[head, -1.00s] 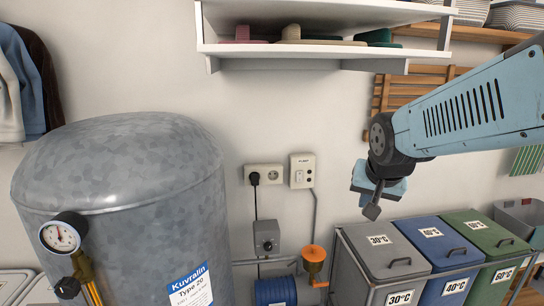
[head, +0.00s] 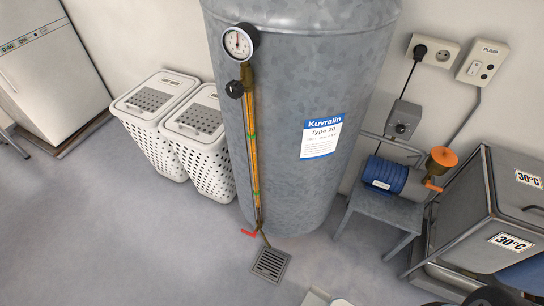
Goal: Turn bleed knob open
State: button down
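A grey galvanised tank (head: 285,110) with a blue and white label stands in the middle of the head view. A round pressure gauge (head: 239,42) is on its upper front. Just below it, a black round knob (head: 234,89) sticks out to the left of a brass fitting. No label on the knob is readable, and I cannot tell whether it is open or closed. An orange sight tube (head: 253,150) runs down from the fitting to a red lever (head: 249,233) near the floor. My gripper is not in view; a dark part at the bottom right edge may be my arm.
A floor drain (head: 271,264) lies in front of the tank. Two white laundry baskets (head: 200,130) stand at left. A blue pump (head: 385,175) on a grey stand, an orange funnel (head: 443,157) and grey bins (head: 480,215) are at right. Floor at front left is clear.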

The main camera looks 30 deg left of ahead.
aim_at(233, 90)
jog(key=z, duration=1.15)
jog(key=i, duration=0.1)
jog(key=u, duration=3)
jog(key=k, duration=0.8)
jog(key=u, duration=0.2)
jog(key=i, duration=0.8)
jog(key=z, duration=0.1)
